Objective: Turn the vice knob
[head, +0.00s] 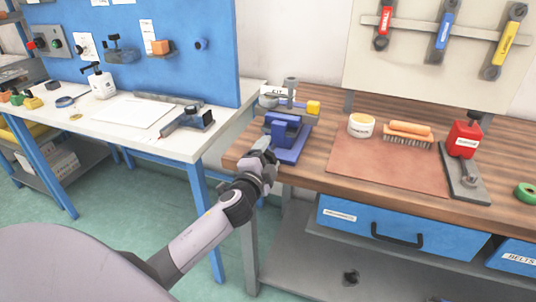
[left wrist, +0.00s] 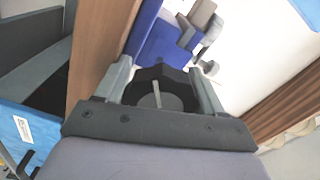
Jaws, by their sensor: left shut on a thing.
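The blue vice (head: 291,139) sits at the left front corner of the wooden workbench. My left gripper (head: 265,153) reaches up to the vice's front from the lower left and hides the knob in the head view. In the left wrist view the dark round vice knob (left wrist: 158,96), with a pale bar across its face, lies between the two fingers. My left gripper (left wrist: 161,70) is shut on this knob. The vice body (left wrist: 163,45) shows just behind it. My right gripper is in neither view.
The wooden bench (head: 232,157) also bears a brown mat (head: 365,166), a white tub (head: 361,126), an orange-handled brush (head: 409,133) and a red bottle (head: 463,139). A blue drawer (head: 395,230) is below. A white table (head: 150,146) stands left, with a floor gap between.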

